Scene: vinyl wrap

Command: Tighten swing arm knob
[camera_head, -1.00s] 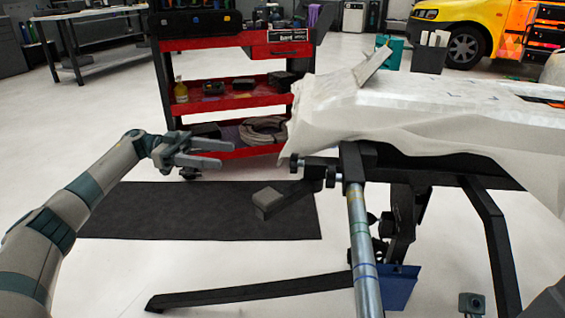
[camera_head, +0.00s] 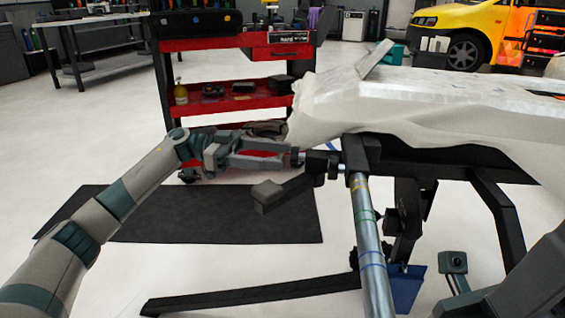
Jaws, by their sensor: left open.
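The swing arm knob (camera_head: 296,157) is a small dark knob on the left end of a short rod, at the clamp (camera_head: 322,160) beside the stand's metal tube (camera_head: 367,240). My left gripper (camera_head: 286,155) is open, with its fingers pointing right at the knob. The fingertips are at or just short of it; I cannot tell whether they touch it. A black swing arm (camera_head: 284,192) with a block end reaches out below the knob. Part of my right arm, possibly its gripper (camera_head: 453,263), shows at the lower right; its jaws are not clear.
White sheeting (camera_head: 430,110) drapes over the panel on the stand, just above the clamp. A red tool cart (camera_head: 215,105) stands behind my left gripper. A black mat (camera_head: 180,220) lies on the floor. A stand leg (camera_head: 250,297) crosses the front floor.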

